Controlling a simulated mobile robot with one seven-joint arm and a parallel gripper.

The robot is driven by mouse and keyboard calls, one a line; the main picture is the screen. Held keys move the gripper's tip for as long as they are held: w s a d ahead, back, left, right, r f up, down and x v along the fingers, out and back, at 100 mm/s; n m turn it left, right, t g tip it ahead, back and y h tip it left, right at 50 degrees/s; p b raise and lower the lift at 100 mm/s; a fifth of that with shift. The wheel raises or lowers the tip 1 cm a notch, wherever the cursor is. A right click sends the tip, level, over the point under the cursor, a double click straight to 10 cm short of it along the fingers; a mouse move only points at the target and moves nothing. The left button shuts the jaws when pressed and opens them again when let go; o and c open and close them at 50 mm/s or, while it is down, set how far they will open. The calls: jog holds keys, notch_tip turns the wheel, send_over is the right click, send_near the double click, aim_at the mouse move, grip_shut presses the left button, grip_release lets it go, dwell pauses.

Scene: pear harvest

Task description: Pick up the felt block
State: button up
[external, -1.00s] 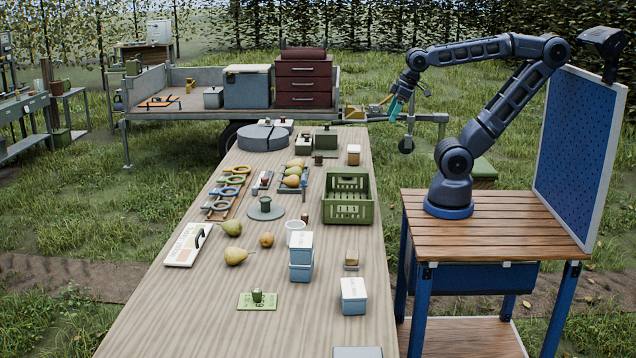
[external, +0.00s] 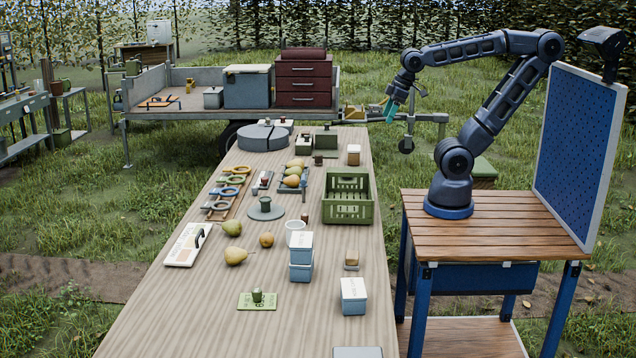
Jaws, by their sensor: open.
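I cannot tell for certain which item is the felt block. One small tan block (external: 351,260) with a pale patch lies on the right side of the long wooden table, behind a blue box with a white lid. Another small brown block with a pale top (external: 353,154) stands near the table's far right edge. My gripper (external: 390,112), with teal fingers, hangs in the air near the far right corner of the table. It is open, holds nothing visible, and is apart from everything on the table.
A green crate (external: 347,205) stands at the table's right edge. Stacked blue boxes (external: 301,262), a single blue box (external: 353,296) and a white cup (external: 295,226) stand nearer. Several pears lie at the left and middle. A grey trailer (external: 180,115) stands behind. The near left tabletop is clear.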

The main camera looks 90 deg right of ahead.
jog(key=w+a+f+n+g, duration=0.2)
jog(key=w+a+f+n, duration=0.2)
jog(key=w+a, duration=0.3)
jog(key=n+g+h, duration=0.2)
jog(key=n, duration=1)
send_near(352, 254)
jog(key=shift+s+d, duration=0.2)
jog(key=shift+s+a+f+n+g, duration=0.1)
jog(key=shift+f+n+g, duration=0.2)
jog(key=shift+f, duration=0.3)
jog(key=f, duration=0.4)
jog(key=shift+d+f, duration=0.3)
jog(key=shift+d, duration=0.05)
jog(key=shift+w+d+f, duration=0.15)
jog(key=shift+f, duration=0.7)
jog(key=shift+w+d+f, duration=0.15)
jog(key=shift+f, duration=0.75)
jog(key=shift+w+d+f, duration=0.1)
jog(key=shift+d+f, duration=0.05)
jog(key=shift+f, duration=0.7)
